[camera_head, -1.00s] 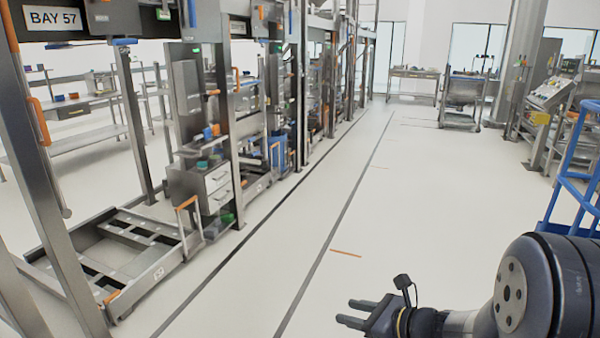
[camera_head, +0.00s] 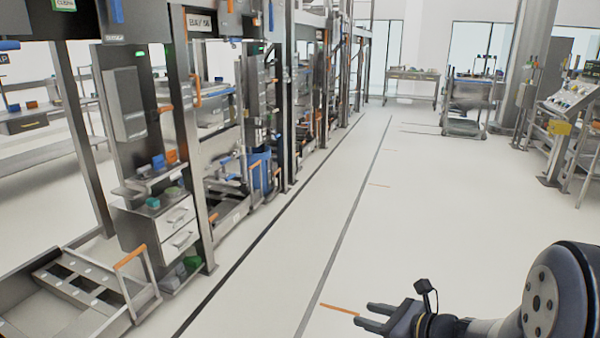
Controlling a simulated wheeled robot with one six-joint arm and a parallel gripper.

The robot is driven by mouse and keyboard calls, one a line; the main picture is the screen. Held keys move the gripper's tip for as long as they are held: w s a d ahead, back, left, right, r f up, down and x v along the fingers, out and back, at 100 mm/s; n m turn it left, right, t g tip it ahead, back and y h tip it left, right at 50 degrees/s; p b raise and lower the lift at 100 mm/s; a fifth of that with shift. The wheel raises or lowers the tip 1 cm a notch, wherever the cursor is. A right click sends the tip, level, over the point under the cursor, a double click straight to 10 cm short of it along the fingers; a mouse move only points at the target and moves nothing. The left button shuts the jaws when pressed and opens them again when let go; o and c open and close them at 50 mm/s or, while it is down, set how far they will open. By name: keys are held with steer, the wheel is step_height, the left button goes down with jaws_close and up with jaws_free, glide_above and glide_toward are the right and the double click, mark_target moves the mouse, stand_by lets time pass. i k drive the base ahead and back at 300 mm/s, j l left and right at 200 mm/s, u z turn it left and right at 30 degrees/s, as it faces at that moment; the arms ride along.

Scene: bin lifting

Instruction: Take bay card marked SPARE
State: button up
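No card marked SPARE can be made out in the head view. A small white bay sign (camera_head: 199,22) at the upper left carries lettering too small to read surely. My gripper (camera_head: 362,316) is at the bottom right, held out over the floor. Its two dark fingers are apart with nothing between them. It is well away from the bays on the left.
A row of metal bays lines the left, with a drawer cabinet (camera_head: 160,228) and a low metal frame (camera_head: 60,290) nearest. A cart (camera_head: 466,105) stands far off and a control console (camera_head: 575,105) at right. The white aisle floor (camera_head: 300,200) is clear.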

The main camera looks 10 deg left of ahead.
mark_target(159, 160)
steer(key=i+j+u, duration=0.25)
steer(key=i+u, duration=0.75)
steer(key=i, duration=0.2)
steer(key=i+l+u, duration=0.3)
steer(key=i+u, duration=0.2)
steer(key=i, duration=0.15)
steer(key=i+j+z, duration=0.2)
steer(key=i, duration=0.45)
steer(key=i+j+z, duration=0.25)
steer(key=i+j, duration=0.15)
steer(key=i, duration=0.25)
steer(key=i+j+z, duration=0.2)
steer(key=i+j, duration=0.25)
steer(key=i, duration=0.15)
